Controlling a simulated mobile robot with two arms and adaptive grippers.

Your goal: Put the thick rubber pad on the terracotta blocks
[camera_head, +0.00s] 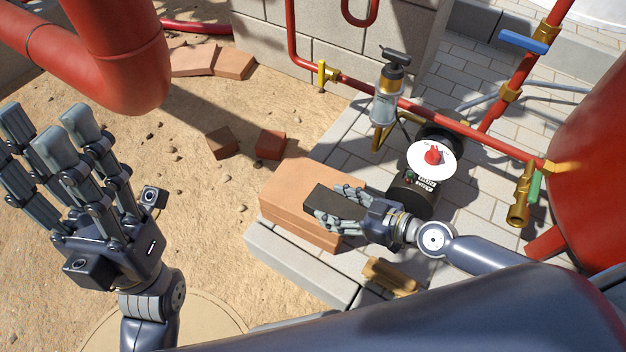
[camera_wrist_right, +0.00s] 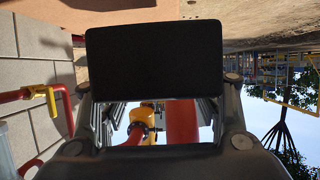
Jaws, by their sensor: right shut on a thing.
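The black, thick rubber pad (camera_head: 328,200) is held in my right gripper (camera_head: 343,207), whose fingers are closed on it. The pad is over the top of the terracotta blocks (camera_head: 285,185), toward their right side. I cannot tell if its underside touches them. In the right wrist view the pad (camera_wrist_right: 155,60) fills the upper middle between the fingers. The terracotta blocks form a low, flat-topped stack on grey paving. My left gripper (camera_head: 50,130) is open and empty, raised over the sand at the left.
Red pipes (camera_head: 465,125) run behind, and a red tank (camera_head: 595,160) stands right. Loose bricks (camera_head: 270,145) lie on sand.

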